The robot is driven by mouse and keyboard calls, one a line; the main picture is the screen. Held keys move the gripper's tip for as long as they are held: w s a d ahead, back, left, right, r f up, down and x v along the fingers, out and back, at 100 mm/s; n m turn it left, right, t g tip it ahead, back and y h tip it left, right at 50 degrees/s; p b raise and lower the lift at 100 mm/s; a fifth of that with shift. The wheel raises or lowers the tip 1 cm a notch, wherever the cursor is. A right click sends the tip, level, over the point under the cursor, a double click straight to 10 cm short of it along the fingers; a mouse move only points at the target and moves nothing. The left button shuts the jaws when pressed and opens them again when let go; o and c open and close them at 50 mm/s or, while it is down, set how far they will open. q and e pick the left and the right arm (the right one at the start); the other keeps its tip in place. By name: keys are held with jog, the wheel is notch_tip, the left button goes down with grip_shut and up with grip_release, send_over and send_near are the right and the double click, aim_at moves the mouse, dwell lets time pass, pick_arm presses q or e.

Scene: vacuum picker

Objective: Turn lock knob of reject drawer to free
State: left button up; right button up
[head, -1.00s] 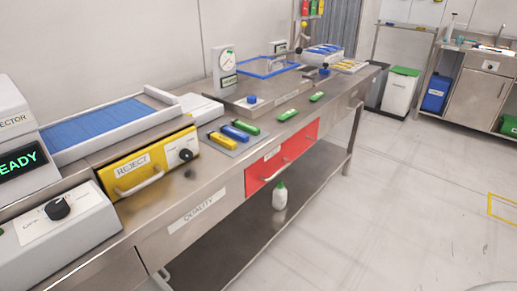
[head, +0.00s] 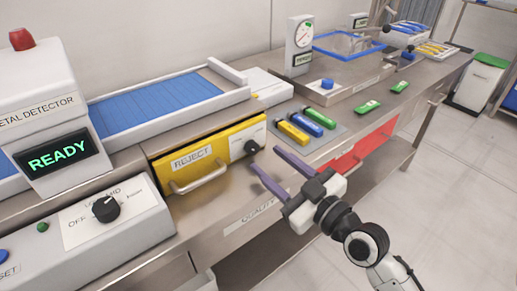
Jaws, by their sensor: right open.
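The yellow reject drawer (head: 215,150) is set in the steel bench front, with a REJECT label and a silver handle (head: 198,180). Its black round lock knob (head: 251,147) sits on a pale plate at the drawer's right end. The knob's pointer is too small to read. My right gripper (head: 268,168) comes in from the lower right. Its two purple fingers are spread apart and empty, pointing toward the knob. The fingertips are close to the knob, just right of and below it; I cannot tell whether they touch. My left gripper is not in view.
The metal detector (head: 40,110) reads READY at left, above a panel with another black knob (head: 106,209). A grey mat (head: 325,137) holds yellow, blue and green sticks. A red drawer (head: 360,152) is right of my gripper.

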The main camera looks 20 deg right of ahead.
aim_at(255, 149)
jog(key=x, duration=0.5)
jog(key=shift+f, duration=0.1)
jog(key=c, duration=1)
